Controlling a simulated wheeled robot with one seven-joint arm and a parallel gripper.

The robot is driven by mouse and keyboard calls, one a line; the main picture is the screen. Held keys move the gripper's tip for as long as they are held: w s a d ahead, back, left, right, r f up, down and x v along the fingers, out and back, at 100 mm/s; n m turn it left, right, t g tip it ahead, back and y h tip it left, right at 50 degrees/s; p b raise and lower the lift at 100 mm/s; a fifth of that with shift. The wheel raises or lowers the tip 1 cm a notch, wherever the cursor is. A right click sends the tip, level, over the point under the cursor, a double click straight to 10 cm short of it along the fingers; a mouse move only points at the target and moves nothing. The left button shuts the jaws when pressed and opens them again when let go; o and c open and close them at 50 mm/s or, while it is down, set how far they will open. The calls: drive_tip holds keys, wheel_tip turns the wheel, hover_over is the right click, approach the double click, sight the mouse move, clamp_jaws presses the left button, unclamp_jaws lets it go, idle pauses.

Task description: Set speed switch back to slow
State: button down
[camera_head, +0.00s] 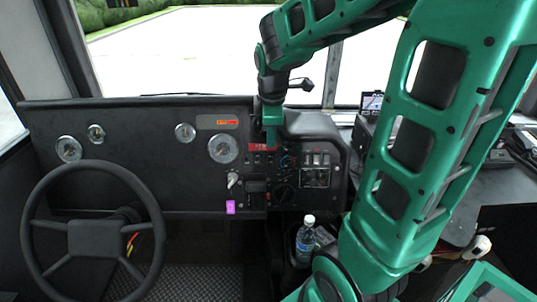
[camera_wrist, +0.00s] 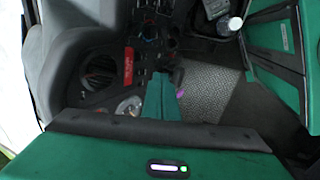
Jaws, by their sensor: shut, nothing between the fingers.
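The black dashboard panel (camera_head: 130,185) carries gauges, knobs and small switches. A row of dark switches (camera_head: 258,159) sits beneath a red display (camera_head: 262,147). I cannot tell which is the speed switch or how it is set. My gripper (camera_head: 271,146) is shut and empty, pointing down in front of the panel's upper right part, and covers some of the switches. In the wrist view my gripper (camera_wrist: 160,78) reaches toward the panel beside a red label (camera_wrist: 128,67). I cannot tell whether it touches anything.
A steering wheel (camera_head: 92,232) stands at the left. A silver lever (camera_head: 232,180) and a purple tag (camera_head: 230,207) are below the large gauge (camera_head: 223,148). A water bottle (camera_head: 305,240) stands low right of the panel. A device with a screen (camera_head: 371,102) is at the right.

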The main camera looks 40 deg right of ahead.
drive_tip(key=shift+f, duration=0.1)
approach(270, 161)
wheel_tip(270, 161, down, 4)
drive_tip(key=s+a, duration=0.2)
drive_tip(key=s, duration=0.1)
drive_tip(key=shift+w+d+f, duration=0.25)
drive_tip(key=shift+w+d, duration=0.4)
drive_tip(key=shift+w, duration=0.35)
drive_tip(key=shift+w+d+f, duration=0.25)
drive_tip(key=shift+w+d, duration=0.4)
drive_tip(key=shift+w, duration=0.3)
drive_tip(key=shift+w+d, duration=0.15)
